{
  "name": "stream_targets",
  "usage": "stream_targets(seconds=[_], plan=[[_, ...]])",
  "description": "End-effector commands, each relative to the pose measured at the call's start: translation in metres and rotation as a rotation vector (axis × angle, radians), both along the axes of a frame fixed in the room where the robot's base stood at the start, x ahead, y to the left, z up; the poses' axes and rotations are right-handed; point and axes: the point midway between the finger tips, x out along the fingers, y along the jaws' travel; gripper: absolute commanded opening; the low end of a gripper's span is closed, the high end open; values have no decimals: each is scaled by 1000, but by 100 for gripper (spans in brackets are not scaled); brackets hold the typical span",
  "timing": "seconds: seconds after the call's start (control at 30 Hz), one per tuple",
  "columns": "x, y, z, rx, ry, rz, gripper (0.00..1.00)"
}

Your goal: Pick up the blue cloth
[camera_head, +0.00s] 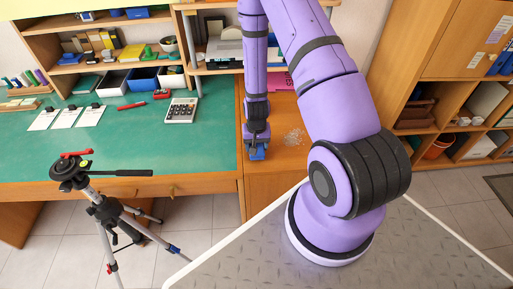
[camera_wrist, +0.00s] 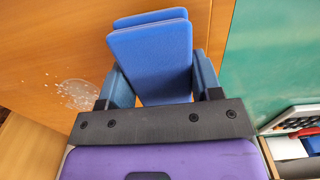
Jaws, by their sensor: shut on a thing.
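The blue cloth (camera_wrist: 152,55) shows large in the wrist view as a folded, flat blue piece between my gripper's two fingers. My gripper (camera_wrist: 165,82) is shut on it. In the head view my gripper (camera_head: 256,144) points down over the orange-brown wooden top just right of the green desk, with the small blue cloth (camera_head: 257,154) at its tips. I cannot tell whether the cloth touches the wood. The fingers hide part of the cloth.
The green desk (camera_head: 130,160) lies to the left with a calculator (camera_head: 181,110), a red marker (camera_head: 132,105) and white papers (camera_head: 90,116). Trays and shelves stand behind. A tripod (camera_head: 105,208) stands in front. A whitish spill-like patch (camera_head: 294,137) lies on the wood near my gripper.

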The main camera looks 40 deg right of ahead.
Motion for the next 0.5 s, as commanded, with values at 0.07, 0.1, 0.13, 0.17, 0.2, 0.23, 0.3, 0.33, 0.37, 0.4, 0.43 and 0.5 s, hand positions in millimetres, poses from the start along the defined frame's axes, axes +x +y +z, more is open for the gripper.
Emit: stream_targets(seconds=[0.07, 0.1, 0.13, 0.17, 0.2, 0.23, 0.3, 0.33, 0.37, 0.4, 0.43, 0.5], plan=[[0, 0, 11, -1, -3, 0, 32], [0, 0, 17, -1, -2, 0, 32], [1, 0, 22, -1, -3, 0, 32], [1, 0, 27, -1, -4, 0, 32], [1, 0, 34, -1, -4, 0, 32], [0, 0, 39, -2, -3, 0, 32], [1, 0, 50, -2, -3, 0, 32], [0, 0, 55, -2, -2, 1, 32], [1, 0, 59, -2, -2, 1, 32], [0, 0, 64, -1, -4, 1, 32], [1, 0, 68, -1, -3, 1, 32], [0, 0, 75, -1, -2, 1, 32]])
